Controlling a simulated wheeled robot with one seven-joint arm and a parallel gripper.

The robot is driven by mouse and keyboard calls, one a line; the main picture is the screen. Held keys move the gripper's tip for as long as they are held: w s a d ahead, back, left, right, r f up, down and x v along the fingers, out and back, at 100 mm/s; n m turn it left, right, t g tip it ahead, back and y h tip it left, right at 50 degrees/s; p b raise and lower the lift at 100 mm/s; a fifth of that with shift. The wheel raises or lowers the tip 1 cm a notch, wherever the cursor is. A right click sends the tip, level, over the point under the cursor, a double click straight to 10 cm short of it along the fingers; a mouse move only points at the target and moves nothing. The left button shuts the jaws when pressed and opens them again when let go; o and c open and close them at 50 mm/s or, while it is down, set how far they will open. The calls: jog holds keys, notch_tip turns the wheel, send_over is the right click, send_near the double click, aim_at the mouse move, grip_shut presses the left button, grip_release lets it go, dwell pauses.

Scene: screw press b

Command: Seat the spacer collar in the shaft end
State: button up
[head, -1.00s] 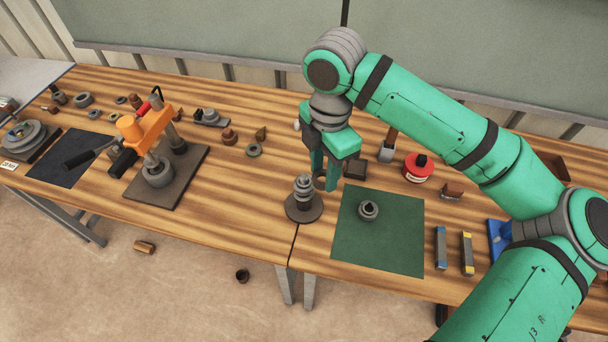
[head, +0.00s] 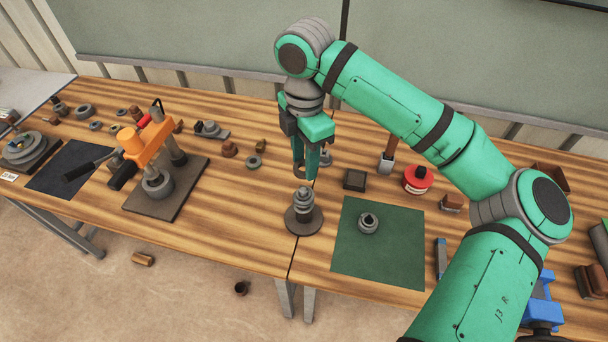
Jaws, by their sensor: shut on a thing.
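My gripper (head: 305,172) points down just behind and above a stepped grey shaft stand. It is shut on a small dark ring-like part (head: 299,172), mostly hidden by the fingers; I take it to be the spacer collar. The stepped grey shaft (head: 303,197) stands upright on a round dark base (head: 304,221) near the table's front edge. The held part looks apart from the shaft. A grey rounded part with a dark opening (head: 368,222) sits on the green mat (head: 385,260). I cannot tell for sure which of these is the shaft end.
An orange press (head: 145,145) stands at the left on a dark plate. A small dark block (head: 354,180), a hammer (head: 387,160) and a red tin (head: 417,180) lie right of my gripper. My arm covers much of the right side. Bare tabletop lies left of the shaft stand.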

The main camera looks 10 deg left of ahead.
send_over(304, 189)
jog(key=shift+d+f, duration=0.1)
jog(key=shift+f, duration=2.5)
jog(key=shift+w+f, duration=0.1)
jog(key=shift+f, duration=0.4)
jog(key=shift+f, duration=1)
jog(key=o, duration=1.2)
jog(key=shift+o, duration=0.2)
notch_tip(304, 189, up, 11)
